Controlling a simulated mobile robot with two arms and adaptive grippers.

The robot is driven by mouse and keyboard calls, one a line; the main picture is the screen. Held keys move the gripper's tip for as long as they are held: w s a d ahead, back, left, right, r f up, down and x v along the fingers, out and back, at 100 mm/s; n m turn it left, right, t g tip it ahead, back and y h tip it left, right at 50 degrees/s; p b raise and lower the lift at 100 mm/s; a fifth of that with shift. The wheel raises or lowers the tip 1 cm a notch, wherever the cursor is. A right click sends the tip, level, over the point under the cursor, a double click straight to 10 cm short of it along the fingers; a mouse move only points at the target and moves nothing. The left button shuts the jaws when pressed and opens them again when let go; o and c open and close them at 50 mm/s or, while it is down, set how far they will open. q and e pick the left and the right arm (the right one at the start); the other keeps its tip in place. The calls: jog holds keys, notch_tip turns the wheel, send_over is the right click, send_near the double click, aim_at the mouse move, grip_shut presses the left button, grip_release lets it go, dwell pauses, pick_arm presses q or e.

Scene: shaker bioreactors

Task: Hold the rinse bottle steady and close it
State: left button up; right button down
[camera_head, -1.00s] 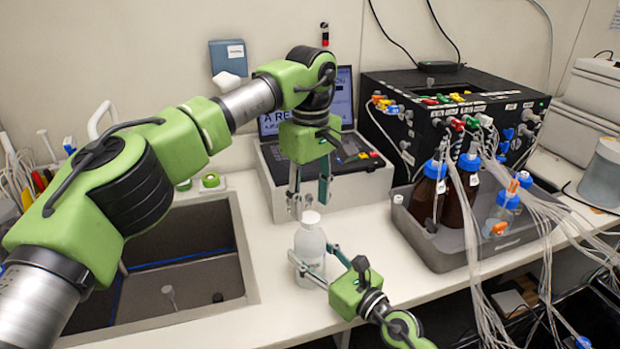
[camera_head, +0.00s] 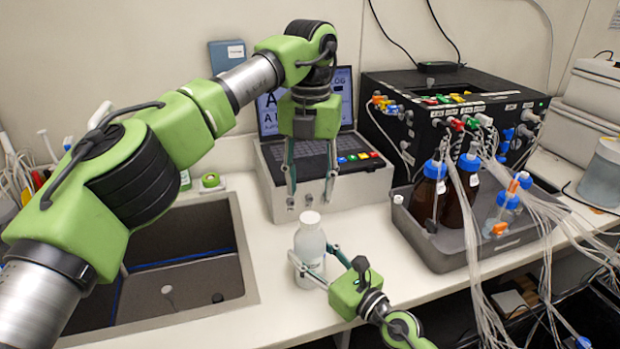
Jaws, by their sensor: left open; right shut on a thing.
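The rinse bottle (camera_head: 310,245) is a translucent white bottle standing upright on the bench, right of the sink. A white cap (camera_head: 310,220) sits on its neck; whether it is tight cannot be told. My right gripper (camera_head: 308,268) is shut on the bottle's body from the right and front. My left gripper (camera_head: 310,203) points down from above, open, with its fingers spread apart. Its fingertips are above the cap's level or just behind it in the picture, and nothing is between them.
The sink (camera_head: 250,270) lies left of the bottle. A laptop-like control unit (camera_head: 335,190) stands behind it. A grey tray (camera_head: 440,255) with brown bottles and tubing is on the right. The bench in front of the bottle is mostly clear.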

aim_at(310, 217)
pick_arm(q)
jog(key=n, duration=0.3)
jog(key=r+n, duration=0.1)
jog(key=n, duration=0.2)
jog(key=shift+f, duration=4)
jog(key=shift+c, duration=0.4)
jog(key=c, duration=1)
jog(key=m, duration=0.3)
jog(key=shift+c, duration=0.3)
jog(key=m, duration=1.1)
jog(key=o, duration=1.3)
